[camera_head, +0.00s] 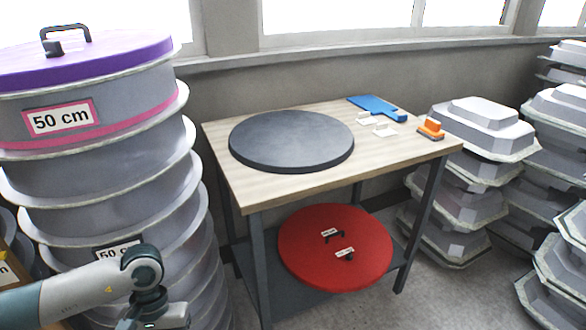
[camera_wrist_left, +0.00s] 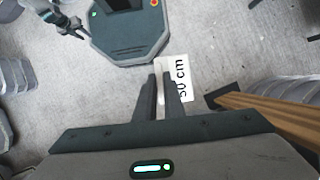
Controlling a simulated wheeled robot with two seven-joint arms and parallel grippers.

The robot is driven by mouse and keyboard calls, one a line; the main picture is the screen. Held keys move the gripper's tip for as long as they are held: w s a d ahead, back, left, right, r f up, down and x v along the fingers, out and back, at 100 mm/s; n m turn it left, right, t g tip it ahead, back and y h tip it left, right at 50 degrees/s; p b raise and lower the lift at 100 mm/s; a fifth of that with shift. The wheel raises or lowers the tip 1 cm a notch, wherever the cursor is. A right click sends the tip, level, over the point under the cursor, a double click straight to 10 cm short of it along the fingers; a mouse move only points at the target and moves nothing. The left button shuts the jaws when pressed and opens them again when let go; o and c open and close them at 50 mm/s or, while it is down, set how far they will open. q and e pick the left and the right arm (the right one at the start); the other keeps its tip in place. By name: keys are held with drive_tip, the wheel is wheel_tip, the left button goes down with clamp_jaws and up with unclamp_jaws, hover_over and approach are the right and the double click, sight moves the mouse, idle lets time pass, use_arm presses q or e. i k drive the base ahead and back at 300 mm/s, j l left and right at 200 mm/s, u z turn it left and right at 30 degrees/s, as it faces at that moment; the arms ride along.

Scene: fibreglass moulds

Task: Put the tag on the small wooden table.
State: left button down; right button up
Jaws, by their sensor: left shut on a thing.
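My left gripper (camera_wrist_left: 168,90) is shut on a white tag reading "50 cm" (camera_wrist_left: 184,78), held above the grey floor in the left wrist view. In the head view my left arm enters at the lower left; its gripper fingers are hidden. A light wood-topped table (camera_head: 215,140) with dark legs stands mid-picture, away from that arm. A brown wooden edge (camera_wrist_left: 270,112) shows right of the tag in the left wrist view; I cannot tell which furniture it is. A dark claw-like part, apparently my right gripper (camera_wrist_left: 66,24), shows at the upper left there, its opening unclear.
The table bears a dark round lid (camera_head: 290,140), a blue tool (camera_head: 378,107), small white pieces (camera_head: 384,130) and an orange block (camera_head: 431,128). A red lid (camera_head: 335,270) lies on its lower shelf. Tall mould stacks stand left (camera_head: 120,190) and right (camera_head: 480,130).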

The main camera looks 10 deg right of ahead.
sight(400, 144)
drive_tip(key=i+l, duration=0.15)
drive_tip(key=l, duration=0.25)
drive_tip(key=i+l, duration=0.15)
drive_tip(key=l, duration=0.2)
drive_tip(key=i+l, duration=0.1)
drive_tip(key=l, duration=0.3)
drive_tip(key=i+l, duration=0.15)
drive_tip(key=l, duration=0.2)
drive_tip(key=i+l, duration=0.15)
drive_tip(key=l, duration=0.25)
drive_tip(key=i+l, duration=0.15)
drive_tip(key=l, duration=0.2)
drive_tip(key=i+l, duration=0.15)
drive_tip(key=l, duration=0.25)
drive_tip(key=z, duration=0.05)
